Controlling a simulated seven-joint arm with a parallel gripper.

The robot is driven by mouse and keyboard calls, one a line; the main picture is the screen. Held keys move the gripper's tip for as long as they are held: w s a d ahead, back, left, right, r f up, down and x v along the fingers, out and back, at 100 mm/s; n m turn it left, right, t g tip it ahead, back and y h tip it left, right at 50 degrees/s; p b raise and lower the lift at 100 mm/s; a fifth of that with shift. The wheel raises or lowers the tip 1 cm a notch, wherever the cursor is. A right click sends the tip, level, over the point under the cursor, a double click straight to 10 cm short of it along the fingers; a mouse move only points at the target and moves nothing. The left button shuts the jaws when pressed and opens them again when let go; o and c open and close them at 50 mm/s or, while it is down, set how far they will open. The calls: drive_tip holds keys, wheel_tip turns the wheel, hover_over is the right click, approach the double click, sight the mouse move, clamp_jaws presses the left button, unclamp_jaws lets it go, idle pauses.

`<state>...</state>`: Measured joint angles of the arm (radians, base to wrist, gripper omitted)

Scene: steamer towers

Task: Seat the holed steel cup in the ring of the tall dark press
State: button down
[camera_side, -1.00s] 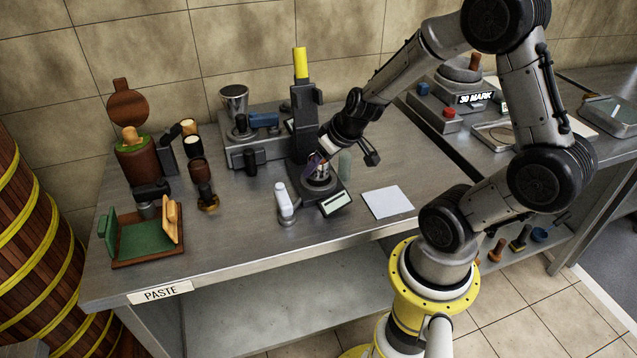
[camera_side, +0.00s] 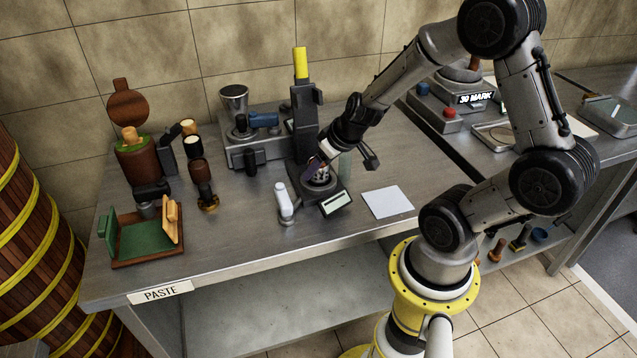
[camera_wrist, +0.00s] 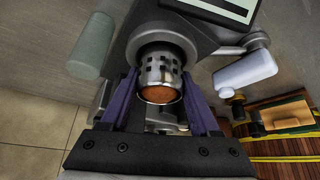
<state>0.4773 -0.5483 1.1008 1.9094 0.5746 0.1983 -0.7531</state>
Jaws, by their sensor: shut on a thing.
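The holed steel cup (camera_wrist: 160,66) is a perforated cylinder with brown, packed contents at its near end in the wrist view. My gripper (camera_wrist: 160,78) has its purple fingers on either side of the cup, shut on it. In the side view my gripper (camera_side: 315,164) is low at the front of the tall dark press (camera_side: 305,120), with the cup (camera_side: 321,174) partly hidden by the fingers. The press ring (camera_side: 322,187) is directly below the cup; in the wrist view the cup's far end meets the grey ring (camera_wrist: 146,38). How deep it sits is unclear.
A small display (camera_side: 336,203) is at the press's front. A grinder-like machine (camera_side: 245,150) is behind left. A pale sheet (camera_side: 387,203) lies at right.

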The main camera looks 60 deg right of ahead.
drive_tip(key=shift+f, duration=0.25)
idle(0.3)
drive_tip(key=shift+c, duration=0.4)
unclamp_jaws()
drive_tip(key=shift+o, duration=0.2)
drive_tip(key=shift+a+f, duration=0.1)
drive_tip(key=v, duration=1.4)
